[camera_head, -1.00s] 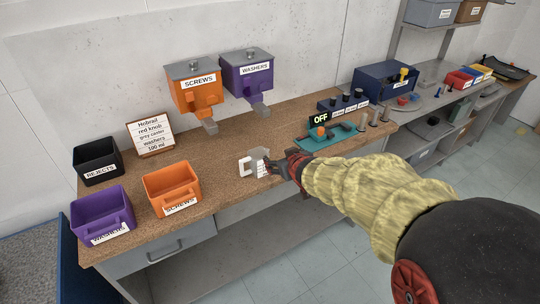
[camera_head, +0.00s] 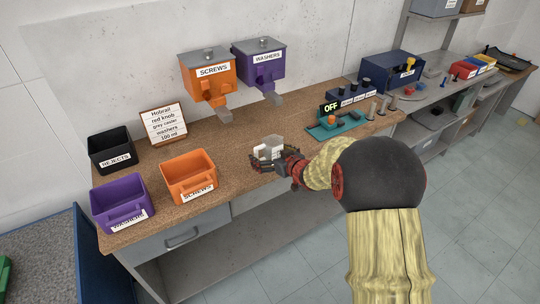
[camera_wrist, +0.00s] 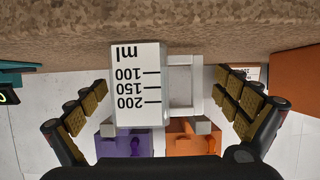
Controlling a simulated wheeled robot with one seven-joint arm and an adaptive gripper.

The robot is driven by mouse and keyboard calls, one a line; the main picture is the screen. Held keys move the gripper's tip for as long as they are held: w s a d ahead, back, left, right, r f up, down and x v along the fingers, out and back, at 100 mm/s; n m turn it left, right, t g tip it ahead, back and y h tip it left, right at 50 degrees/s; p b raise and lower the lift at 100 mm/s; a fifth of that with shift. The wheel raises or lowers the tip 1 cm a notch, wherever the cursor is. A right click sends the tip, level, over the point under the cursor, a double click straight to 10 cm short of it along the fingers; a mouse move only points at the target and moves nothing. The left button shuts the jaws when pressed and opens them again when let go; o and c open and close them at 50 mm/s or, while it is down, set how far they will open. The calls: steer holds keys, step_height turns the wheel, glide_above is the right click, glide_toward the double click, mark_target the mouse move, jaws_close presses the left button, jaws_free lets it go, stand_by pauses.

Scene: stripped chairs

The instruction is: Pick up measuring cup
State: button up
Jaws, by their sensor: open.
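The measuring cup (camera_head: 269,149) is a small pale, see-through cup standing upright on the brown worktop near its front edge. In the wrist view the measuring cup (camera_wrist: 139,88) appears upside down, with ml marks of 100, 150 and 200 and a square handle on its right. My gripper (camera_head: 276,166) is at the front of the cup, low over the worktop. In the wrist view my gripper (camera_wrist: 163,92) is open, with one padded finger on each side of the cup and handle. Gaps show between both fingers and the cup.
An orange SCREWS bin (camera_head: 188,174), a purple WASHERS bin (camera_head: 122,202) and a black REJECTS bin (camera_head: 111,151) stand to the left. Orange (camera_head: 207,75) and purple (camera_head: 259,65) dispensers hang behind. A teal fixture (camera_head: 338,124) lies right of the cup.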

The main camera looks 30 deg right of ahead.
steer(key=shift+x, duration=0.8)
steer(key=shift+s, duration=0.1)
steer(key=c, duration=1.1)
steer(key=shift+r, duration=0.1)
steer(key=shift+c, duration=0.2)
